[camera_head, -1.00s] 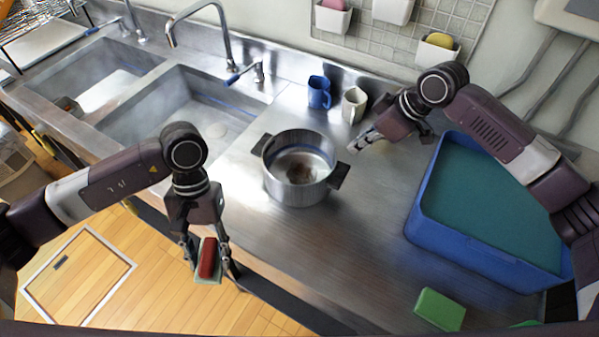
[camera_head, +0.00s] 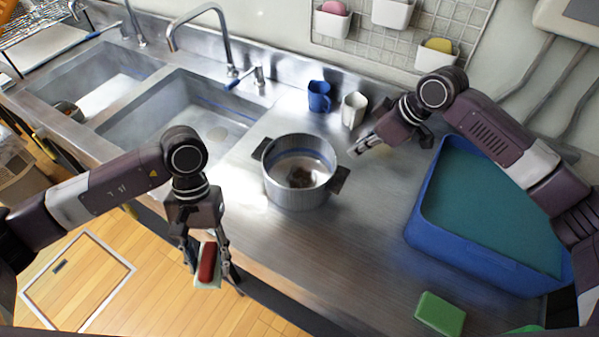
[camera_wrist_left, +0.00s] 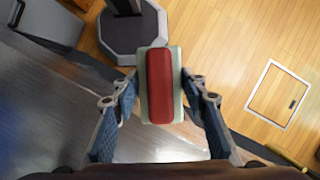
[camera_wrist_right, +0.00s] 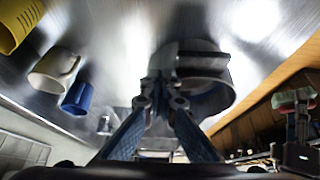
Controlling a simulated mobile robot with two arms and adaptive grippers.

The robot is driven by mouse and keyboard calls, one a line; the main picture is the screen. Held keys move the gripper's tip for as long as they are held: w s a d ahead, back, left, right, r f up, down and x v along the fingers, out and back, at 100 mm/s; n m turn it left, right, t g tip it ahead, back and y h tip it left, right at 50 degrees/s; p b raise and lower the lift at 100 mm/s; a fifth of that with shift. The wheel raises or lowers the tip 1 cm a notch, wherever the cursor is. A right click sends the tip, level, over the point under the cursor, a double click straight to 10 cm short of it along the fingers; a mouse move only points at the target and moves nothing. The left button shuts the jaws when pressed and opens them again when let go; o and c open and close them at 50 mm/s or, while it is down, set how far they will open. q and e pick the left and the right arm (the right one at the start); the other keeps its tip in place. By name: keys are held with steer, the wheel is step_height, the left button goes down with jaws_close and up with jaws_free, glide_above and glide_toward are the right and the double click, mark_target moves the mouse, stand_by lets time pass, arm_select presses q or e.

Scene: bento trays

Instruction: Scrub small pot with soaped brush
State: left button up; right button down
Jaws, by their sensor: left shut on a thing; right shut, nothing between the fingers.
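The small metal pot (camera_head: 298,190) stands on the steel counter with a dark brown stain on its inside bottom. It has two dark side handles. My left gripper (camera_head: 207,268) is shut on a red-backed brush (camera_head: 207,262) with a pale green edge, held in front of the counter's front edge, left of and nearer than the pot. The brush (camera_wrist_left: 160,85) sits between the fingers in the left wrist view. Its underside is hidden, so I cannot see any soap. My right gripper (camera_head: 357,150) is shut and empty, just right of and beyond the pot, which also shows in the right wrist view (camera_wrist_right: 205,92).
A blue mug (camera_head: 319,96) and a cream mug (camera_head: 353,109) stand behind the pot. A blue tub (camera_head: 480,258) is at the right, with a green block (camera_head: 440,313) in front of it. Sinks and a faucet (camera_head: 205,12) are at the left. The counter before the pot is clear.

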arm_select(q)
steer(key=shift+f+b, duration=0.7)
arm_select(e)
steer(key=shift+f, duration=3)
